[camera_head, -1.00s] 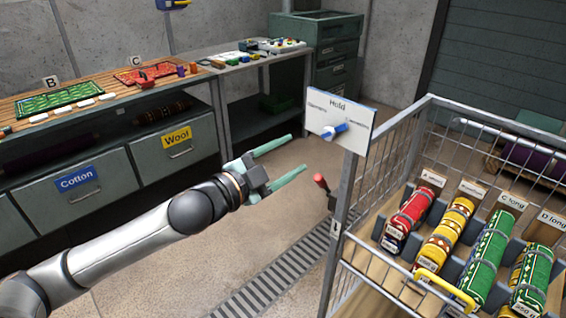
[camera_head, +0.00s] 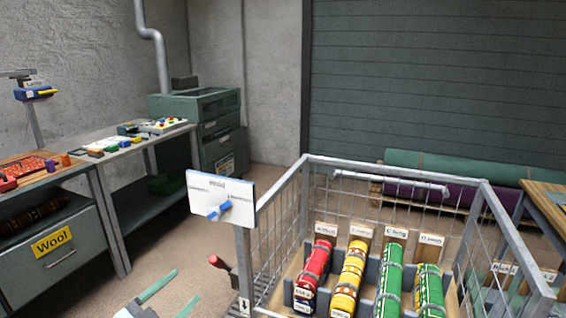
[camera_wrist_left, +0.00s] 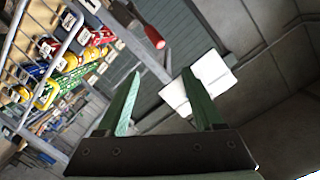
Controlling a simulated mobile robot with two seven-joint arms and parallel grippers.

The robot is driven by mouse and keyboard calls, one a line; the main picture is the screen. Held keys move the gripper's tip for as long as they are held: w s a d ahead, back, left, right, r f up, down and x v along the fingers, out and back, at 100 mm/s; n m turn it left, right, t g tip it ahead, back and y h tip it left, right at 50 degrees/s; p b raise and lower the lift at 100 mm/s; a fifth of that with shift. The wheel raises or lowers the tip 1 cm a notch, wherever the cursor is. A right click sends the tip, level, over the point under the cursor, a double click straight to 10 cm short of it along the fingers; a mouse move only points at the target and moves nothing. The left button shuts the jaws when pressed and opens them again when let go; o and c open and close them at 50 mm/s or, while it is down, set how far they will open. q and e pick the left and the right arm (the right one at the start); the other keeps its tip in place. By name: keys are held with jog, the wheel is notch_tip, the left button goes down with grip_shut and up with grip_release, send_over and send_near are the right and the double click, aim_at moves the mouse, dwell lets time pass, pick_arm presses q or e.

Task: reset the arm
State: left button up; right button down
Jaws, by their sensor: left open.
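My left gripper (camera_head: 168,296) shows at the bottom of the head view with its two green fingers apart and nothing between them. It is to the left of the wire cage cart (camera_head: 388,166), below the white sign with a blue pointer knob (camera_head: 220,205). In the left wrist view the open fingers (camera_wrist_left: 160,100) show against the room, with the white sign (camera_wrist_left: 199,82) behind the right finger and the red-ended handle (camera_wrist_left: 154,37) above the gap. The rest of my left arm is out of the head view. My right gripper is in neither view.
The cart holds several rolled rugs, including a red one (camera_head: 316,264) and a yellow one (camera_head: 348,280). A workbench with a Wool drawer (camera_head: 53,249) stands at the left. Large rolls (camera_head: 440,165) lie by the shutter.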

pick_arm(q)
jog(key=s+d+f+n+g+y, duration=0.1)
jog(key=s+f+n+g, duration=0.1)
jog(key=s+f, duration=0.5)
jog(key=s+d+f+n+g+y+p, duration=0.1)
jog(key=s+d+f+n+g, duration=0.1)
jog(key=s+f+n, duration=0.2)
jog(key=s+d+f+n+g, duration=0.2)
jog(key=s+f, duration=0.8)
jog(key=f, duration=0.7)
jog(key=shift+s+d+f+n+y, duration=0.2)
jog(key=shift+s+f+n+y, duration=0.2)
jog(key=shift+n, duration=0.2)
